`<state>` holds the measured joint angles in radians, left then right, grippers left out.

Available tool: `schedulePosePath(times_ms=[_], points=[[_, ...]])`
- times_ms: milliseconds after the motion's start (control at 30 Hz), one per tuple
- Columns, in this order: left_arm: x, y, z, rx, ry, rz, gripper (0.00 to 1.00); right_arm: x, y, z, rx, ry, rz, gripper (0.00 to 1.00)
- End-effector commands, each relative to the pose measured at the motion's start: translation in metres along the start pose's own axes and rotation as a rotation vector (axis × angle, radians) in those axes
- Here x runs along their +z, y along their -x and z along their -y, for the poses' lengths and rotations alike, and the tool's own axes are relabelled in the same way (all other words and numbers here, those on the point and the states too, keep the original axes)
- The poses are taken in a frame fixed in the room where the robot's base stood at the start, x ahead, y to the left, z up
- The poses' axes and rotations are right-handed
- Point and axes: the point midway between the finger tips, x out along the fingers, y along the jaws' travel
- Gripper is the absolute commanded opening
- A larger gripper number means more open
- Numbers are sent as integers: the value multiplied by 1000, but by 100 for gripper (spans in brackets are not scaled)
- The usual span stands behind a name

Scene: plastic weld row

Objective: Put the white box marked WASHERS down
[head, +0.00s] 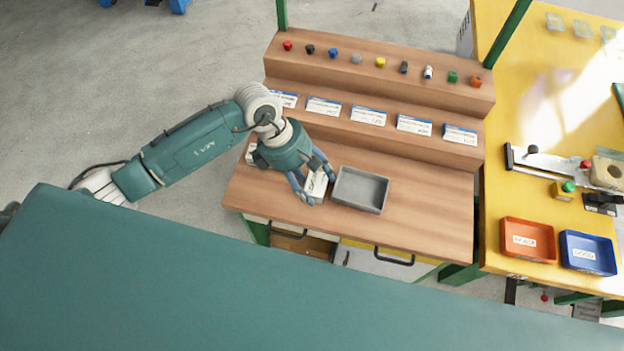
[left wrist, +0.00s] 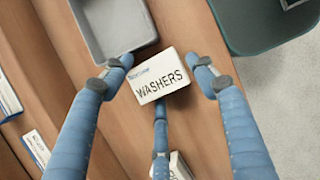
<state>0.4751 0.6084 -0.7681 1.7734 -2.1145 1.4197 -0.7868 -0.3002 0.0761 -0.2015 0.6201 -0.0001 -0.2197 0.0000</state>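The white box marked WASHERS (left wrist: 160,77) is between the blue fingers of my left gripper (left wrist: 160,72) in the left wrist view, its label facing the camera. Narrow gaps show between the box and the two side fingertips; a third finger reaches its lower edge. In the head view the left gripper (head: 313,184) is low over the wooden bench (head: 425,215), with the box (head: 317,184) just left of the grey tray (head: 360,190). The box appears at bench-top height, but its underside is hidden. My right gripper is not in view.
Several labelled white cards (head: 368,116) line the middle step, and small coloured parts (head: 380,62) line the top one. Another white box (left wrist: 180,166) shows at the wrist view's bottom. The bench right of the grey tray is clear.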

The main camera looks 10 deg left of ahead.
Motion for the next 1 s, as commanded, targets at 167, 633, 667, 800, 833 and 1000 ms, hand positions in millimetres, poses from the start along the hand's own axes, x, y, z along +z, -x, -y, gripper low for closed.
schedulePosePath(times_ms=[167, 633, 667, 800, 833, 1000], points=[[0, 0, 0, 0, 0, 0, 68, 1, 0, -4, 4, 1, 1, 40], [-1, 44, -2, 7, -1, -2, 68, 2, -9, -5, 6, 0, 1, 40], [-1, 50, -2, 6, -3, -2, 68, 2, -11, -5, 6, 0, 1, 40], [-1, 81, -2, 6, -1, -2, 68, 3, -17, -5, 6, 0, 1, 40], [0, 87, -2, 5, -1, -1, 68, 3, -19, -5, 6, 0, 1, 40], [0, 112, -1, 3, 0, 0, 68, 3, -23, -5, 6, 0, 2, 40]])
